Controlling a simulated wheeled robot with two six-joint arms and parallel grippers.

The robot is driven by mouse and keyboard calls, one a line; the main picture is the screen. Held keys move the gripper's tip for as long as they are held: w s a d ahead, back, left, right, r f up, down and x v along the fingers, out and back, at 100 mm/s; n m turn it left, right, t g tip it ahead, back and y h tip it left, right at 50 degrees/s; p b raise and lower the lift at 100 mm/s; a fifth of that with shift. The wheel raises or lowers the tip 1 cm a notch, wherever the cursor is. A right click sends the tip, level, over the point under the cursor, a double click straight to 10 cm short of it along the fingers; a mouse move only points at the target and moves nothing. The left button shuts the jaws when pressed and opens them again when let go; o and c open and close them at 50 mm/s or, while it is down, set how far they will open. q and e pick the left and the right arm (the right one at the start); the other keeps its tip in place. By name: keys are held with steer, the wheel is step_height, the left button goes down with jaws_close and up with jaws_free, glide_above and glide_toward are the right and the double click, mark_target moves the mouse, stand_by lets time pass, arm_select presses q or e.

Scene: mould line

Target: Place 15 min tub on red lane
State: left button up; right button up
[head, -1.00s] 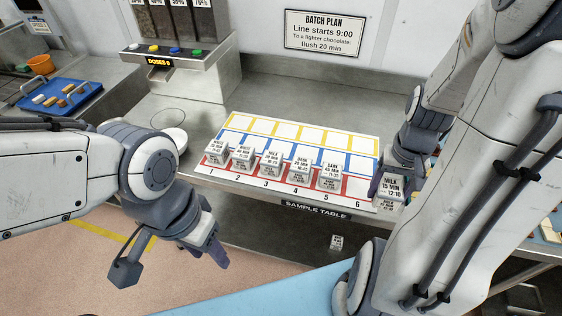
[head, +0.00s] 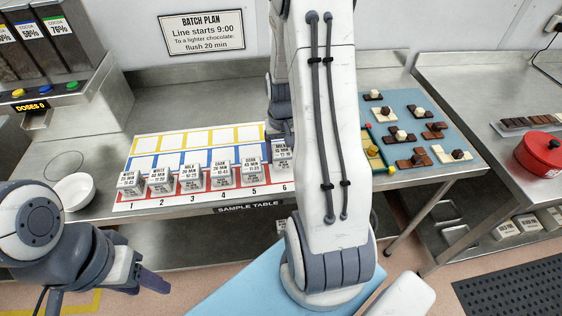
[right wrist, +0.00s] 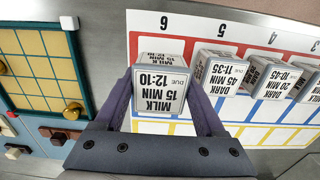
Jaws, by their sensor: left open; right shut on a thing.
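The white 15 min tub, marked MILK 15 MIN 12:10, shows in the right wrist view (right wrist: 160,92) between my right gripper's fingers (right wrist: 162,112). In the head view the tub (head: 282,153) is at column 6 of the sample mat, partly hidden by my right arm. I cannot tell whether it touches the mat. The red lane (head: 200,197) is the front row, numbered 1 to 6. Several similar tubs stand on it in columns 1 to 5, the nearest being DARK 45 MIN (head: 252,174). My left gripper (head: 148,284) is open and empty in front of the table.
Blue and yellow lanes (head: 233,134) lie behind the red one and look empty where visible. A white bowl (head: 74,191) stands left of the mat. A blue board with chocolate pieces (head: 422,112) is to the right. A red pot (head: 540,154) stands on the far-right counter.

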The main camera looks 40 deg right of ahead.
mark_target(282, 164)
step_height(282, 164, down, 4)
steer(key=shift+r+p, duration=0.1)
steer(key=shift+p, duration=0.3)
steer(key=shift+f, duration=0.2)
steer(key=shift+f, duration=0.15)
steer(key=o, duration=1.4)
steer(key=shift+o, duration=0.2)
